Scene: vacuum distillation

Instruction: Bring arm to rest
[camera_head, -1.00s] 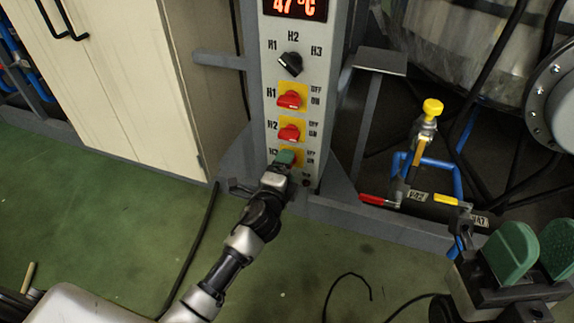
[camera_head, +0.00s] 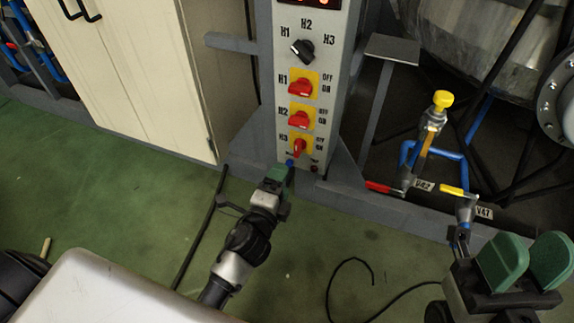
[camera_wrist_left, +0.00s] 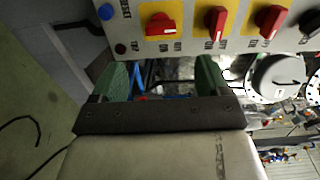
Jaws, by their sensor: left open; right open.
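My left gripper (camera_head: 277,176) is open and empty, just below the control panel (camera_head: 284,68). In the left wrist view its green fingers (camera_wrist_left: 163,80) stand apart with nothing between them, below the panel edge. The red H3 switch (camera_head: 299,147) is free of the fingers.
A black selector knob (camera_head: 302,50) sits above the switches. A cream cabinet (camera_head: 140,75) stands left. Pipes with a yellow-knobbed valve (camera_head: 442,100) and a large metal vessel (camera_head: 480,40) are at right. Black cables lie on the green floor (camera_head: 110,190), which has clear room at left.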

